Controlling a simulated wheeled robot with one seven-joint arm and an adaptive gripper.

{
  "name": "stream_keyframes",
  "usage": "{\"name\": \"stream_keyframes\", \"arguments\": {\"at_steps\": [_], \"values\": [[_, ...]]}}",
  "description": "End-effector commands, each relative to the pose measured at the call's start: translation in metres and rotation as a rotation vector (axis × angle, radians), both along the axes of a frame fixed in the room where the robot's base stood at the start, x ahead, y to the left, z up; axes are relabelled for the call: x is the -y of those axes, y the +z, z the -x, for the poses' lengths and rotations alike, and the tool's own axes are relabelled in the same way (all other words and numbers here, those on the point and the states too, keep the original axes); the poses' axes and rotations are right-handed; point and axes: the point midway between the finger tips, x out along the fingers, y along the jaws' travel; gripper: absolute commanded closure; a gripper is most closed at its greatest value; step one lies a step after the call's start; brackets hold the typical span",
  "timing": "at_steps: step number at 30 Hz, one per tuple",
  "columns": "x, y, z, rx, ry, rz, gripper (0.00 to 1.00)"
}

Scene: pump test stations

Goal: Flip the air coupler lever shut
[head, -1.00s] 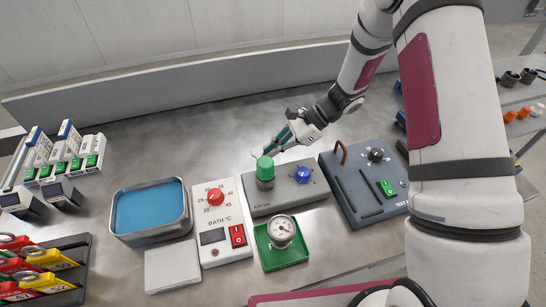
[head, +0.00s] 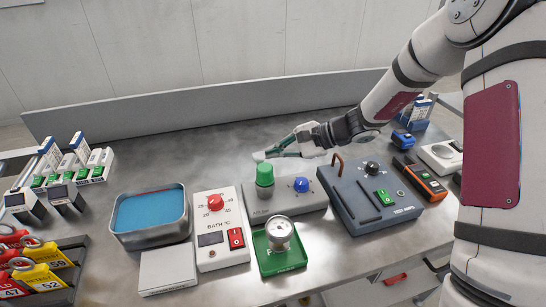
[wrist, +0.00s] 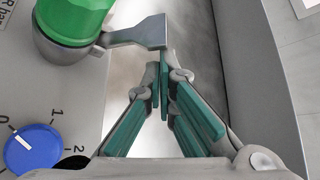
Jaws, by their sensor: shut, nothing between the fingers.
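The air coupler is a green cylinder (head: 264,174) in a grey collar on the grey air unit (head: 310,196). In the wrist view the green part (wrist: 75,18) is at the upper left. A flat grey lever (wrist: 138,34) sticks out sideways from its collar and widens at its free end. My gripper (wrist: 162,75) is shut and empty, its green-padded fingertips right at the lever's free end. I cannot tell whether they touch it. In the head view my gripper (head: 264,155) reaches in low from the right, its tips just behind the green cylinder. The lever is not clear there.
A blue knob (head: 301,184) is on the same unit. The pump test panel (head: 365,205) with a brown handle stands right. A gauge (head: 279,231) on a green tray and the bath controller (head: 217,230) stand in front. Bare bench lies behind, up to a low grey wall (head: 220,108).

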Motion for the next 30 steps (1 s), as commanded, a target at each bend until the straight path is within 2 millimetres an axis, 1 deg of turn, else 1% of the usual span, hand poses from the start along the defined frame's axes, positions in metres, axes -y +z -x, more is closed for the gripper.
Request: {"name": "stream_keyframes", "arguments": {"at_steps": [10,21,30], "values": [[0.0,0.002,0.0,-0.001,0.0,0.0,1.0],[0.0,0.016,0.0,-0.001,0.001,0.001,1.0],[0.0,0.016,0.0,-0.002,0.001,0.001,1.0]]}}
